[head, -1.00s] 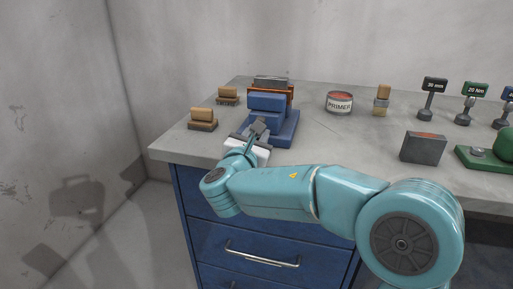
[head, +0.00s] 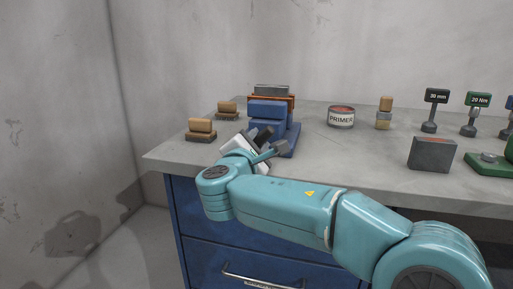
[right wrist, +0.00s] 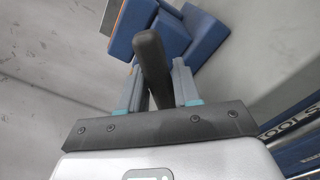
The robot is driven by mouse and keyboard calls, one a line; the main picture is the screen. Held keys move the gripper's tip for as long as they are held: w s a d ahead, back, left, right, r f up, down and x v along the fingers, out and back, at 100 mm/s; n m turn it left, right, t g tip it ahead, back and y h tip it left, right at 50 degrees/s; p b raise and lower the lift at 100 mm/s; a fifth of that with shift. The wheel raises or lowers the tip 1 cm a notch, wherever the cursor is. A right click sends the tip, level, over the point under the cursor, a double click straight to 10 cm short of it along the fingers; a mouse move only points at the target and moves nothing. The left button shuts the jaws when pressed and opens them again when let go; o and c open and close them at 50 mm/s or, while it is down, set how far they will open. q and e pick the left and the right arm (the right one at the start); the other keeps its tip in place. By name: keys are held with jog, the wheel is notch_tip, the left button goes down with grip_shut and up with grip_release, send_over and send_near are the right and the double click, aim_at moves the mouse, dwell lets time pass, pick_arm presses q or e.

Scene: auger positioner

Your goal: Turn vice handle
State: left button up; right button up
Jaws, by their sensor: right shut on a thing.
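The blue vice (head: 268,108) stands on the workbench near its left end, with a grey block and orange pieces at its top. It also shows in the right wrist view (right wrist: 195,38). The dark vice handle (right wrist: 150,62) runs between the two fingers of my right gripper (right wrist: 157,85) in the right wrist view. In the head view my right gripper (head: 270,143) is tilted in front of the vice, shut on the handle, and hides part of it. My left gripper is in no view.
Two brushes with wooden tops (head: 201,129) (head: 227,110) lie left of the vice. A primer tin (head: 341,117), a small stack of blocks (head: 384,112), a grey block (head: 431,154) and labelled stands (head: 436,108) stand to the right. Bare benchtop (head: 345,155) lies between.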

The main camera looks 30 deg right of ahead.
dwell(0.4)
jog(key=o, duration=0.9)
jog(key=shift+p+v, duration=1.2)
jog(key=shift+v, duration=7)
jog(key=shift+d, duration=0.1)
